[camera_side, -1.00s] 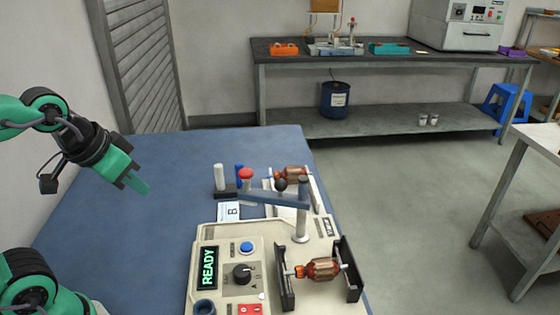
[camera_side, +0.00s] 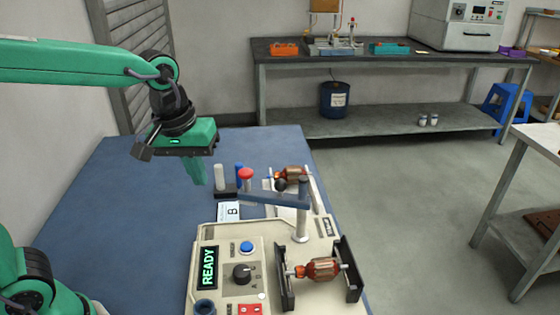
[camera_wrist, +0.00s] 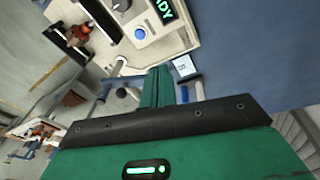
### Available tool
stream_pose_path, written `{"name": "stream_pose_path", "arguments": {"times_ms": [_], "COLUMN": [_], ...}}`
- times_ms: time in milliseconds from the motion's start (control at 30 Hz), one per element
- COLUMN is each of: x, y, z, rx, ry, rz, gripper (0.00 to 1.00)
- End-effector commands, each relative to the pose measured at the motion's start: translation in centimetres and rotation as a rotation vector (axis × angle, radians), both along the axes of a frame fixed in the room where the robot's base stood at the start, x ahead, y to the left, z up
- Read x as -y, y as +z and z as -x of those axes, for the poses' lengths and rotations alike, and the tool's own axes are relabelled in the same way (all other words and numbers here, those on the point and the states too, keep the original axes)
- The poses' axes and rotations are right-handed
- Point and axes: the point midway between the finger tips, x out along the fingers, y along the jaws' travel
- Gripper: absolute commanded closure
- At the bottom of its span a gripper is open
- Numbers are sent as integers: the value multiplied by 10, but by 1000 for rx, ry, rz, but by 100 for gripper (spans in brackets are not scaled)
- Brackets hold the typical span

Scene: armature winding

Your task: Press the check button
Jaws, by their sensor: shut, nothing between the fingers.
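A beige winding machine (camera_side: 262,224) stands on the blue table and its display (camera_side: 208,267) reads READY. A round blue push button (camera_side: 246,247) sits on its panel, beside the display and above a black selector knob (camera_side: 242,272). The blue button also shows near the top of the wrist view (camera_wrist: 140,33). I cannot read a label that names the check button. My gripper (camera_side: 198,184) is shut and empty, pointing down. It hangs above the table, up and left of the button in the side view, apart from the machine. Its fingers also show in the wrist view (camera_wrist: 158,80).
A copper armature (camera_side: 322,268) lies in a black cradle at the machine's right. A blue-grey lever arm (camera_side: 275,198) with a red knob (camera_side: 246,174) stands behind the panel. White (camera_side: 219,177) and blue posts and a B card (camera_side: 232,212) are close to my gripper.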

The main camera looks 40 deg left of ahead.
Motion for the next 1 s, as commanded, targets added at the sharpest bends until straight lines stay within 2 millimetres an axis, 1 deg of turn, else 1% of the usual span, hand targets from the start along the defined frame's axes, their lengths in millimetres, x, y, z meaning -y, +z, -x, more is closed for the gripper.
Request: {"name": "stream_pose_path", "arguments": {"times_ms": [100, 300, 500, 700, 1000], "x": [12, 32, 48, 56, 57], "y": [-6, -18, -29, -34, -34], "z": [-13, -32, -46, -52, -52], "rx": [-46, -114, -163, -184, -186], "ry": [58, 164, 248, 289, 295], "rz": [5, 5, -3, -9, -9], "gripper": [100, 100, 100, 100, 100]}}
